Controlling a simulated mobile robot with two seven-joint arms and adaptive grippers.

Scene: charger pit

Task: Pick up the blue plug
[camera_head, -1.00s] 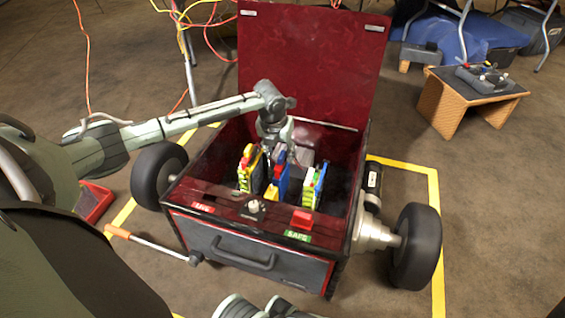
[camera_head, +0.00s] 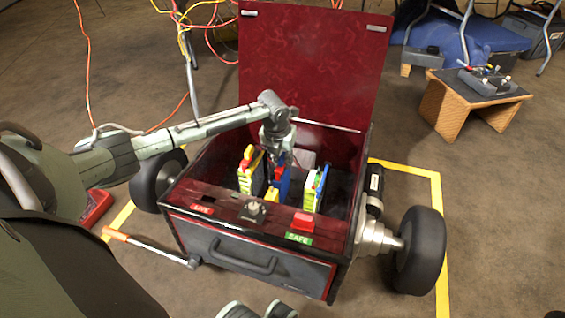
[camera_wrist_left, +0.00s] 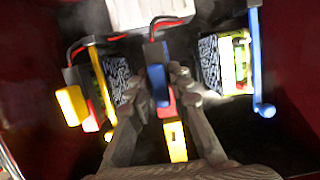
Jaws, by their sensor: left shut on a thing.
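The blue plug (camera_head: 284,186) stands in the open dark-red box, between two yellow-green units. In the left wrist view the blue plug (camera_wrist_left: 158,84) is upright in the middle, with a red part and a yellow part just below it. My left gripper (camera_head: 279,156) reaches down into the box from above. In the wrist view its two fingers (camera_wrist_left: 163,90) stand on either side of the blue plug, shut on it. The fingers hide part of its sides, and I cannot tell whether it is clear of its seat.
A yellow-handled unit (camera_wrist_left: 72,105) stands left of the plug and a blue-levered unit (camera_wrist_left: 262,65) right, both close to the fingers. The box's raised lid (camera_head: 312,65) is behind the gripper.

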